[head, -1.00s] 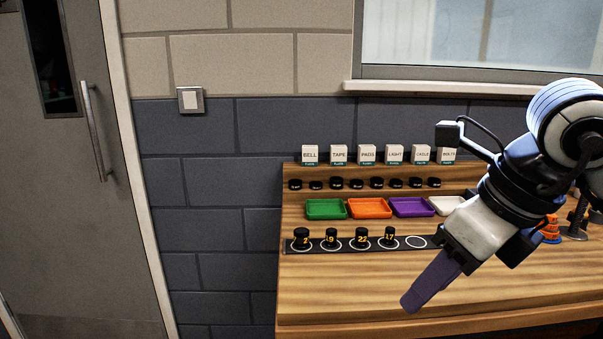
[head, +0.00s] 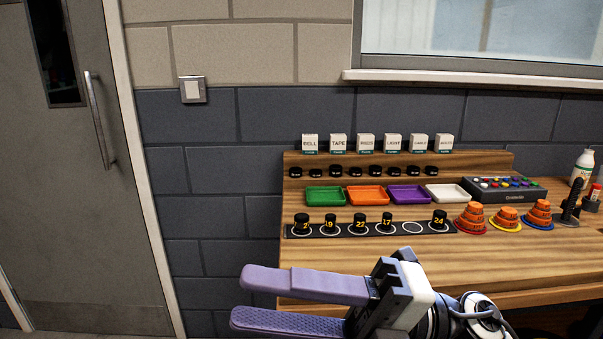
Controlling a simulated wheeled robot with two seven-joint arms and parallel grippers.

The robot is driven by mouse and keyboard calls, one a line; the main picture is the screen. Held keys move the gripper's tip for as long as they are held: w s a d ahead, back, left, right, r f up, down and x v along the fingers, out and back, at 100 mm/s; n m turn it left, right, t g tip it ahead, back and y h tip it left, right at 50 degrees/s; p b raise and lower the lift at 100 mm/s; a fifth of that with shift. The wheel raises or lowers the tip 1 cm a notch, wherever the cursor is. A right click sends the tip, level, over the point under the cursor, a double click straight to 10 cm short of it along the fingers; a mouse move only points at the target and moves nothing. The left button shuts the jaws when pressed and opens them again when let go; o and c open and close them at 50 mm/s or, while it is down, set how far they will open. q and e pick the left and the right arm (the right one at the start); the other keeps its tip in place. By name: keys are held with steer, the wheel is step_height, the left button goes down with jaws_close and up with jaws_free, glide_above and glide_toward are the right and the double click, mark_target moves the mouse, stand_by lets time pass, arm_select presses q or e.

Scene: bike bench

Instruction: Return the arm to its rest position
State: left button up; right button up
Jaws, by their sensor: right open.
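My right gripper (head: 255,299) is in the lower middle of the head view, in front of the bench's front edge. Its two purple fingers point left and stand apart, with nothing between them. Its arm comes in from the bottom right. The wooden bench (head: 470,265) lies behind it. My left gripper is out of the picture.
A black strip (head: 341,232) holds several numbered black caps, with one empty ring (head: 412,227). Behind are green (head: 325,196), orange (head: 368,195), purple (head: 408,194) and white trays (head: 446,193). Orange stacks (head: 472,219), a control box (head: 505,190) and a bottle (head: 582,167) stand right.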

steer(key=w+d+f+m+t+h, duration=0.2)
steer(key=w+d+f+m+t, duration=0.25)
steer(key=m+t, duration=0.5)
steer(key=w+d+f+m+t+h, duration=0.2)
steer(key=w+d+f+m+t, duration=0.15)
steer(key=w+m+t, duration=0.45)
steer(key=s+d+f+m+h, duration=0.1)
steer(key=d+f+m+h, duration=0.1)
steer(key=f+m+h, duration=0.3)
steer(key=s+d+f+m+t+h, duration=0.1)
steer(key=d+f+m+h, duration=0.1)
steer(key=f+m, duration=0.35)
steer(key=s+d+f+m+h, duration=0.1)
steer(key=d+f+m+h, duration=0.25)
steer(key=f, duration=0.35)
steer(key=s+d+f+m+g+h, duration=0.1)
steer(key=s+f+g, duration=0.3)
steer(key=s+f, duration=0.4)
steer(key=s+d+f+m+g+h, duration=0.2)
steer(key=s+f, duration=0.7)
steer(key=f, duration=0.5)
steer(key=shift+d+m+g+h, duration=0.15)
steer(key=shift+m+g+h, duration=0.4)
steer(key=shift+m+g, duration=0.45)
